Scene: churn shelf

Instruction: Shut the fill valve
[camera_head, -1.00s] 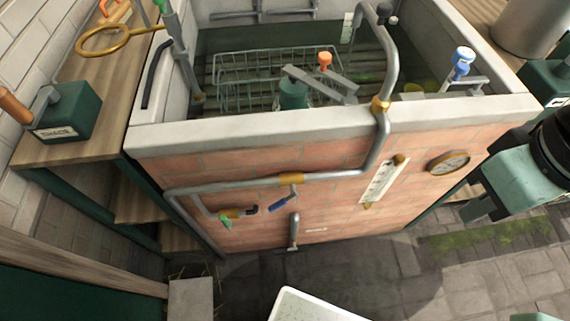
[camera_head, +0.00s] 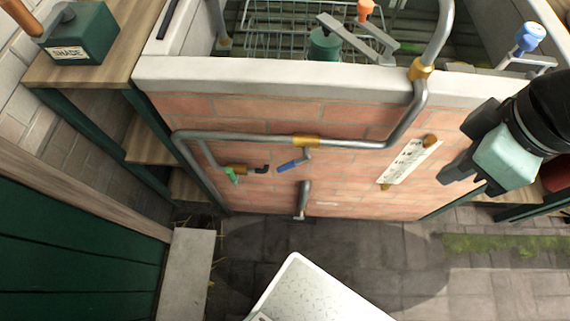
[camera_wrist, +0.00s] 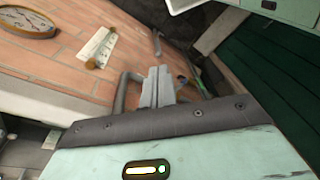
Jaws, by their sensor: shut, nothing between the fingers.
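A grey pipe (camera_head: 240,137) runs along the brick front of the tank. A brass fitting (camera_head: 306,141) on it carries a lever with a blue handle (camera_head: 291,166), which slants down to the left. A lower brass fitting (camera_head: 238,170) to the left has a green handle (camera_head: 231,176) pointing down. No label shows which of these is the fill valve. My gripper (camera_head: 451,184) is to the right of both handles, in front of the brick wall, apart from them. Its fingers (camera_wrist: 158,84) are together and hold nothing.
A white gauge strip (camera_head: 409,160) lies between my gripper and the levers. A round dial (camera_wrist: 28,22) shows in the wrist view. A short upright pipe (camera_head: 303,198) stands low on the wall. A white panel (camera_head: 315,292) is at the bottom. Paving right of it is clear.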

